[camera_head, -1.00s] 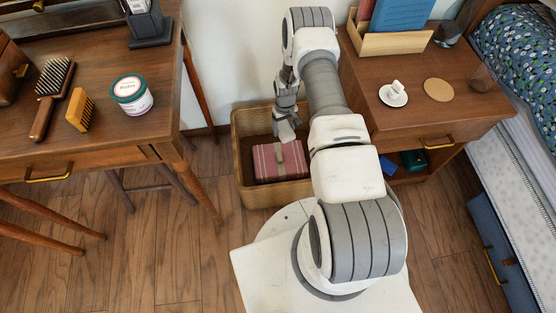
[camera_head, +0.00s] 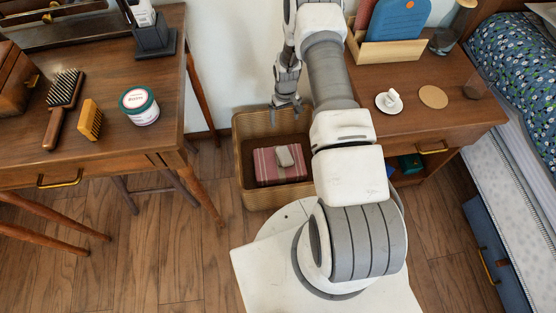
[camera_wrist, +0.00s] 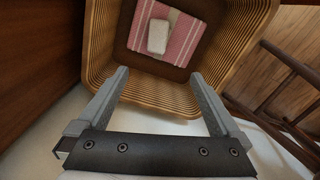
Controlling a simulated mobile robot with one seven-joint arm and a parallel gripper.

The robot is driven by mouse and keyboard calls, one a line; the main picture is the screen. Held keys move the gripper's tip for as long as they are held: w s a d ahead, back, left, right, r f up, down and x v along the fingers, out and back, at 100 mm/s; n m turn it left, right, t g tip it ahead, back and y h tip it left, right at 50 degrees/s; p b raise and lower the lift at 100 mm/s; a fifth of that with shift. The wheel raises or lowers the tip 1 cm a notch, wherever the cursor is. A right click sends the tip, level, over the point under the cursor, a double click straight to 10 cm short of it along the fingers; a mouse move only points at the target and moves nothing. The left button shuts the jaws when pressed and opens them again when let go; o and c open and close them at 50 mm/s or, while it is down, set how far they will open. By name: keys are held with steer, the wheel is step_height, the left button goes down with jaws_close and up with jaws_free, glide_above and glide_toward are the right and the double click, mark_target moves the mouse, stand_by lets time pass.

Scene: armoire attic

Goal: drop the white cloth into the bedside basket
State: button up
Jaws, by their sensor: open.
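The white cloth (camera_head: 285,156) lies as a small folded bundle on a pink striped item (camera_head: 267,169) inside the wicker basket (camera_head: 240,184). In the wrist view the cloth (camera_wrist: 158,36) lies on the pink striped item (camera_wrist: 186,38), within the walls of the basket (camera_wrist: 100,45). My gripper (camera_head: 286,106) is above the back part of the basket, clear of the cloth. In the wrist view my gripper (camera_wrist: 163,90) has its two fingers spread wide apart with nothing between them.
The bedside table (camera_head: 440,104) stands right of the basket, with a cup on a saucer (camera_head: 389,101), a round coaster (camera_head: 433,97) and a wooden organiser (camera_head: 380,48). The desk (camera_head: 130,165) stands on the left. Wooden floor (camera_head: 160,240) in front is clear.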

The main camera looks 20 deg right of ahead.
step_height(320, 180, up, 8)
steer(key=p, duration=0.2)
stand_by(0.4)
steer(key=s+a+r+t, duration=0.1)
steer(key=s+a+r, duration=0.15)
steer(key=r, duration=1.35)
steer(key=s+a+r+t, duration=0.2)
steer(key=a+r, duration=0.1)
steer(key=r, duration=1.3)
steer(key=s+a+r+t, duration=0.1)
steer(key=s+a+r, duration=0.2)
steer(key=s+r, duration=0.65)
steer(key=s+a+r+t, duration=0.2)
steer(key=s+r, duration=0.2)
steer(key=s, duration=1)
step_height(320, 180, up, 22)
steer(key=p, duration=2.2)
steer(key=shift+s+m, duration=0.15)
steer(key=shift+m, duration=0.25)
